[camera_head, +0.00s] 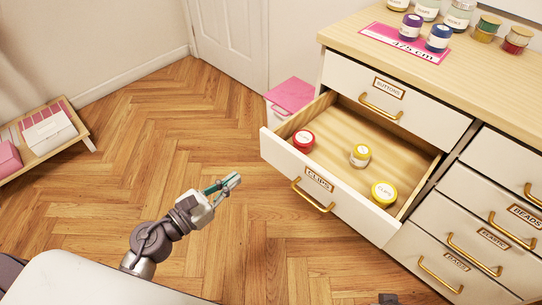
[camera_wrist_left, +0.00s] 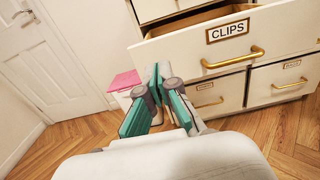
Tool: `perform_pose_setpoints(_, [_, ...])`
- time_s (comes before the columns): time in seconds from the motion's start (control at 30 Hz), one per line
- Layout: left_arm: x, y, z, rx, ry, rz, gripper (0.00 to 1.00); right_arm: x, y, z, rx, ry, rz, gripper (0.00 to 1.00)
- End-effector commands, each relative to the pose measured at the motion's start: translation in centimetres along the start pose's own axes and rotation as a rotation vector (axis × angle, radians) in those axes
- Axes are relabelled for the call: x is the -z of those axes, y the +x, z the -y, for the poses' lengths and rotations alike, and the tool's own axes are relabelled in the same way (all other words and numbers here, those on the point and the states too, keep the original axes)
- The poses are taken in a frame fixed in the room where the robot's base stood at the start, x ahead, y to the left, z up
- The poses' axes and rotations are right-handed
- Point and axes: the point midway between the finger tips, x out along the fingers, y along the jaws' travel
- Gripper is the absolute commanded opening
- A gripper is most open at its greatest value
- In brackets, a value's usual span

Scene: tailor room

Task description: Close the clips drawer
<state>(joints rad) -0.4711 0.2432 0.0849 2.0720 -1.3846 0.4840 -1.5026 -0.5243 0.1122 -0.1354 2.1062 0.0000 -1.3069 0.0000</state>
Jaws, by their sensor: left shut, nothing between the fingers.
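The clips drawer (camera_head: 325,186) is pulled far out of the white dresser, with its label and gold handle (camera_head: 313,196) on the front. In the left wrist view the drawer front (camera_wrist_left: 180,54) shows beyond my left gripper (camera_wrist_left: 157,72), with the handle (camera_wrist_left: 234,57) to the right.
The buttons drawer (camera_head: 420,108) above is shut, as are the beads drawer (camera_head: 483,203) and other lower drawers. A pink-lidded box (camera_head: 291,95) stands on the floor behind the open drawer. A low shelf (camera_head: 75,145) is at far left. The wooden floor between is clear.

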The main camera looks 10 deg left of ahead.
Motion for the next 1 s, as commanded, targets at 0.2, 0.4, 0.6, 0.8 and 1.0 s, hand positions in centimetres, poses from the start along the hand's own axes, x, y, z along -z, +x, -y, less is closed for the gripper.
perform_pose_setpoints(0.2, [-0.5,3.9,-0.1,-0.001,-0.005,0.006,0.0,-0.8,2.4,0.2,0.003,-0.003,0.018,0.77])
perform_pose_setpoints(0.4, [-0.4,8.3,-0.1,-0.004,-0.009,0.005,0.0,-1.8,4.8,0.3,0.005,-0.005,0.03,0.77])
perform_pose_setpoints(0.6, [-0.3,11.7,-0.1,-0.003,-0.009,0.003,0.0,-2.4,5.9,0.4,0.006,-0.006,0.034,0.77])
perform_pose_setpoints(0.8, [-0.1,13.2,-0.1,-0.003,-0.009,0.0,0.0,-2.5,6.2,0.4,0.006,-0.006,0.035,0.77])
perform_pose_setpoints(1.0, [-0.1,13.4,-0.1,-0.003,-0.009,0.001,0.0,-2.6,6.2,0.4,0.006,-0.006,0.036,0.77])
